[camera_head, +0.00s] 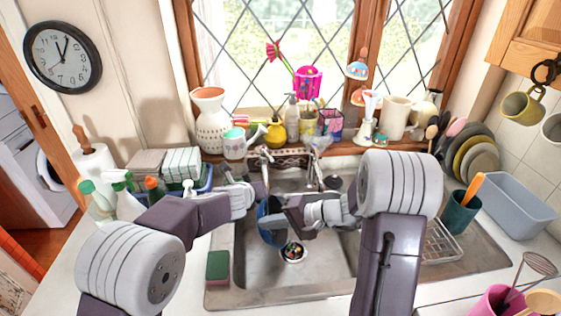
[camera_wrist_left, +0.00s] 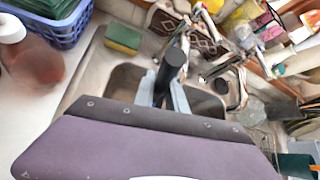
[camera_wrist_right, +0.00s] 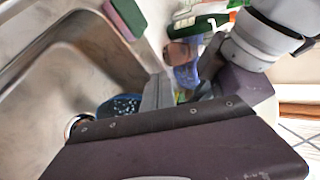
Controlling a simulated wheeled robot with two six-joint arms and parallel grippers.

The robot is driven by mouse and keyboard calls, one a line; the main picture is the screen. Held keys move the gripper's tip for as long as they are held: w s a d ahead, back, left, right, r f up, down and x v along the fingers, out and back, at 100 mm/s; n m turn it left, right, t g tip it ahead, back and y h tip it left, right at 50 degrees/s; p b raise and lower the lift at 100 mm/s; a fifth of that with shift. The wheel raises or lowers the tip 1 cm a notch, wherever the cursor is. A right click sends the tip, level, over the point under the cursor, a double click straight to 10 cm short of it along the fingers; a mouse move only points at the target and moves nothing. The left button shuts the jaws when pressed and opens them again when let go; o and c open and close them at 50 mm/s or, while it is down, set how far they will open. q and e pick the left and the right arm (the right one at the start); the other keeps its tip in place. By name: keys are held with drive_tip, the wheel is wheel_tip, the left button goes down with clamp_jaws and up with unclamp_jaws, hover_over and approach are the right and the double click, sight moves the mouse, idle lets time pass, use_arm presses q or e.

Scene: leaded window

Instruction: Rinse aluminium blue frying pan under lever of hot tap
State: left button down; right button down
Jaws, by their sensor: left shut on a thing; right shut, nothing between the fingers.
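The blue frying pan (camera_head: 268,222) hangs steeply tilted in the sink, partly hidden by my right gripper. Its speckled blue surface also shows in the right wrist view (camera_wrist_right: 119,106). My left gripper (camera_head: 261,194) is shut on the pan's black handle, which stands out between the fingers in the left wrist view (camera_wrist_left: 172,66). My right gripper (camera_head: 281,217) is shut and empty, close in front of the pan; I cannot tell whether they touch. Two taps stand behind the sink, a left tap (camera_head: 266,158) and a right tap (camera_head: 315,168). No running water is clear.
The metal sink (camera_head: 325,262) has a drain (camera_head: 293,252) with coloured bits. A green sponge (camera_head: 218,266) lies on its left rim. Spray bottles (camera_head: 122,203) and a blue basket stand left. A dish rack (camera_head: 441,243) and teal utensil cup (camera_head: 460,213) stand right.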

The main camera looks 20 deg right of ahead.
use_arm(q)
drive_tip(key=shift+r, duration=0.1)
use_arm(e)
drive_tip(key=w+d+r+m+t+h, duration=0.2)
drive_tip(key=w+d+r+t, duration=0.25)
drive_tip(key=d, duration=0.45)
drive_tip(key=w+d+r+m+t+h, duration=0.25)
drive_tip(key=d+r+t, duration=0.2)
drive_tip(key=d, duration=0.45)
drive_tip(key=w+a+f, duration=0.2)
drive_tip(key=w+a, duration=0.5)
drive_tip(key=w, duration=0.3)
drive_tip(key=shift+w+f, duration=0.15)
drive_tip(key=shift+w, duration=0.1)
drive_tip(key=shift+a, duration=0.1)
